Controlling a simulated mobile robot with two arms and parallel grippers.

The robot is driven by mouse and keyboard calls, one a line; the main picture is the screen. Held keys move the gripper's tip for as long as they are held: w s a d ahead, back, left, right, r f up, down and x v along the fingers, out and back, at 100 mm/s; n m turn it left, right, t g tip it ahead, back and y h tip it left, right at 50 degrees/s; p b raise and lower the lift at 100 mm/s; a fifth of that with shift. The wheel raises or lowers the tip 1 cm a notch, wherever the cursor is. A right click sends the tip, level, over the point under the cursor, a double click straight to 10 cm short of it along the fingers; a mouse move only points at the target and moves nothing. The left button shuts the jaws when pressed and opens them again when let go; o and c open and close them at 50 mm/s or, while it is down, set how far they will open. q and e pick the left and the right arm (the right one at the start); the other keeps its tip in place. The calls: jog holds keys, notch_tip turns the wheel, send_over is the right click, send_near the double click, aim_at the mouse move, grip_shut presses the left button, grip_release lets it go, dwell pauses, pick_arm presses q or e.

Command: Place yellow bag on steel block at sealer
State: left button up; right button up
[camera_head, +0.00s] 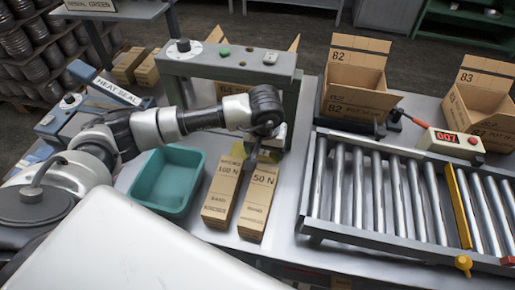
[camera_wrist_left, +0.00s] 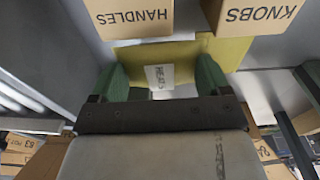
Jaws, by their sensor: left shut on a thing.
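My left gripper (camera_head: 266,150) hangs from the arm under the grey-green gantry, behind the two long cardboard boxes. In the left wrist view its green fingers (camera_wrist_left: 162,76) are shut on the yellow bag (camera_wrist_left: 218,48), which has a white printed label between the fingers. In the head view the bag is mostly hidden by the gripper and arm. The sealer (camera_head: 117,90), marked HEAT SEAL, stands at the left, well away from the gripper. My arm covers part of that area, and I cannot clearly make out the steel block. My right gripper is not in view.
A teal bin (camera_head: 170,170) sits left of the 100 N box (camera_head: 222,190) and 50 N box (camera_head: 259,200). The gantry (camera_head: 228,65) rises behind them. A roller conveyor (camera_head: 375,190) fills the right side.

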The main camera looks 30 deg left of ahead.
pick_arm(q)
jog(key=shift+w+f, duration=0.1)
jog(key=shift+f, duration=0.3)
jog(key=shift+w+f, duration=0.1)
jog(key=shift+f, duration=0.25)
notch_tip(320, 180, down, 3)
jog(key=shift+f+p, duration=0.15)
jog(key=shift+p, duration=0.4)
jog(key=shift+f, duration=0.15)
jog(key=o, duration=1)
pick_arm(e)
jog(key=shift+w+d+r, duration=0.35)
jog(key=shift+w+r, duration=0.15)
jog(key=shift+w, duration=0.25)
